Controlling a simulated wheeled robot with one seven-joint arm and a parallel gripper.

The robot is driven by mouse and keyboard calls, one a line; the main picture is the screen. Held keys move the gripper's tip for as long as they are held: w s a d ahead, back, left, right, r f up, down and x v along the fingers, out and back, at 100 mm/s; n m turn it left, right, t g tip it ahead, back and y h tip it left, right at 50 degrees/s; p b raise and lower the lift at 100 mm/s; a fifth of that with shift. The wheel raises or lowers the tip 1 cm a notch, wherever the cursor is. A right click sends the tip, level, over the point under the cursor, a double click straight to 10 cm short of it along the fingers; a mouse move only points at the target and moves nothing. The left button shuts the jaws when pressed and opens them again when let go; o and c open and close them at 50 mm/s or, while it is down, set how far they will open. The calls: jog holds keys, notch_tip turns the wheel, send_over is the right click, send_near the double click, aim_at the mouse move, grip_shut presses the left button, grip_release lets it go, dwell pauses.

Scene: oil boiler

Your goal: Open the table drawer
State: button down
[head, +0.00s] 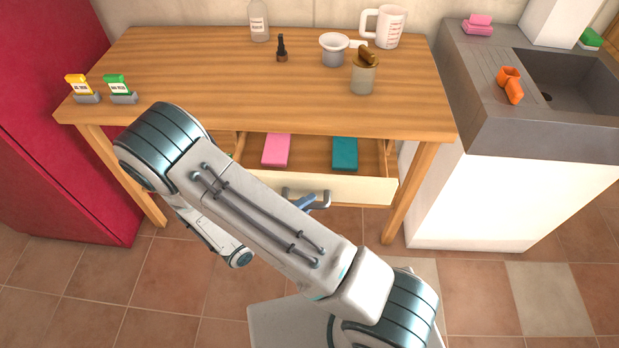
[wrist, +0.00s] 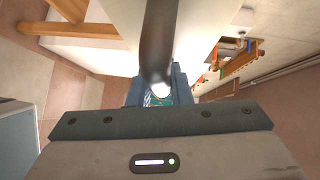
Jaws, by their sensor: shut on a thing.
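The wooden table (head: 250,70) stands against the wall. Its drawer (head: 364,187) is pulled partly out, with a pale front and an open top. A pink item (head: 276,150) and a teal item (head: 345,153) lie inside it. The grey drawer handle (head: 322,200) is on the front, partly hidden by my arm. My gripper (head: 308,203) is at the handle, mostly hidden behind my arm in the head view. In the wrist view my gripper (wrist: 160,92) is shut on the dark handle bar (wrist: 158,45), which runs between its fingers.
On the table stand a bottle (head: 259,22), a measuring cup (head: 385,26), a jar (head: 364,75), a small dark bottle (head: 282,50) and two small packets at the left. A red cabinet (head: 50,120) is at left, a sink counter (head: 530,110) at right. Tiled floor is free in front.

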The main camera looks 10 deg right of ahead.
jog(key=s+a+p, duration=0.1)
jog(key=s+a, duration=0.2)
jog(key=s, duration=0.7)
jog(key=shift+a, duration=0.15)
jog(key=c, duration=1.3)
grip_release()
jog(key=v, duration=1.4)
